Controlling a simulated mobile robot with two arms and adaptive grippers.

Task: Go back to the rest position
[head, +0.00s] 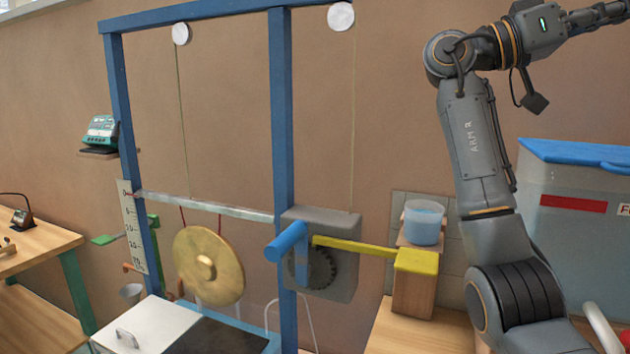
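My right arm (470,145), marked "ARM R", rises at the right of the head view and bends at the top. Its far end points right, high against the wall. The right gripper (602,14) is at the top right corner, cut by the picture edge. Its fingertips do not show clearly, so I cannot tell whether it is open or shut. It is well above the percussion setup and touches nothing that I can see. My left arm and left gripper are not in view.
A blue frame (283,120) carries pulleys and cords. A brass gong (208,266) hangs in it. Beside it are a grey gear box (341,233), a yellow lever (365,247) and a blue cup (424,223). A blue-lidded bin (580,190) stands behind my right arm.

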